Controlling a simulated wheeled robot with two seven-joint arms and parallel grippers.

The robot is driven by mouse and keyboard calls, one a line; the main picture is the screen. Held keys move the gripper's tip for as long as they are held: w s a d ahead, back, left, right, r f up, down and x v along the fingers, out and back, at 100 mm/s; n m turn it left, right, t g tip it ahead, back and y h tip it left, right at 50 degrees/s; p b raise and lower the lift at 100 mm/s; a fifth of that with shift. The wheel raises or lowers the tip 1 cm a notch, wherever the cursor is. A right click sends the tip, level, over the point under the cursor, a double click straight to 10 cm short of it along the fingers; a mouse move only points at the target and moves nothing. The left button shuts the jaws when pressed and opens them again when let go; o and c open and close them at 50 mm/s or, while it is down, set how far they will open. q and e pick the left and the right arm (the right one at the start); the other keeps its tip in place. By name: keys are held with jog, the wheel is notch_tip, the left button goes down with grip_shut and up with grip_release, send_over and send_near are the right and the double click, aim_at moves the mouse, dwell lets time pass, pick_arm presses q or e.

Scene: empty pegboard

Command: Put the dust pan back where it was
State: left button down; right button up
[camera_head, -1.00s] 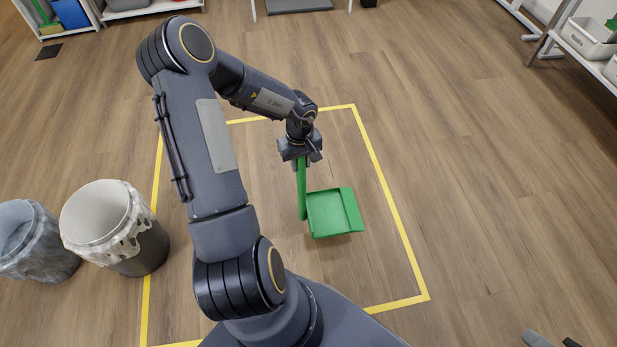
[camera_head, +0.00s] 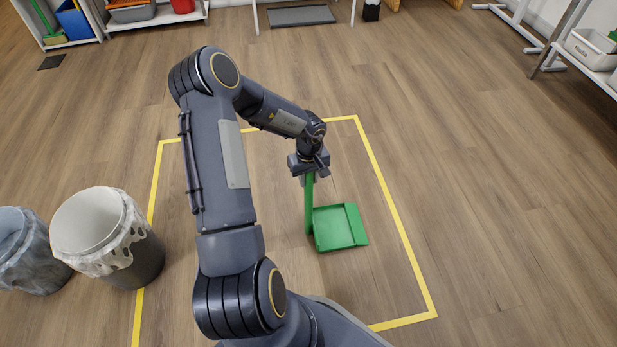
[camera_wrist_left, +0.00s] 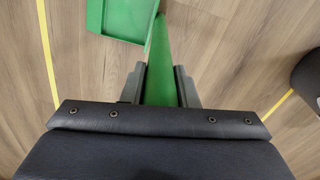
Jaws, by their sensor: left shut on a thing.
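The green dust pan (camera_head: 340,228) is inside the yellow floor outline, its handle upright and its flat pan below and to the right. My left gripper (camera_head: 309,170) is shut on the upper part of the handle. In the left wrist view, the green handle (camera_wrist_left: 160,75) runs between the fingers of the left gripper (camera_wrist_left: 160,82), and part of the pan (camera_wrist_left: 125,18) shows at the top. Whether the pan touches the floor or hangs just above it, I cannot tell. My right gripper is not in view.
The yellow outline (camera_head: 391,219) marks the floor around the pan. Two bins with liners stand at left, the nearer one (camera_head: 140,262) just outside the outline. Shelves (camera_head: 155,15) stand at the back left, and a shelf (camera_head: 590,75) is at right. The floor to the right is clear.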

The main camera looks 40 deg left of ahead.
pick_arm(q)
jog(key=c, duration=1.1)
grip_release()
jog(key=shift+c, duration=0.2)
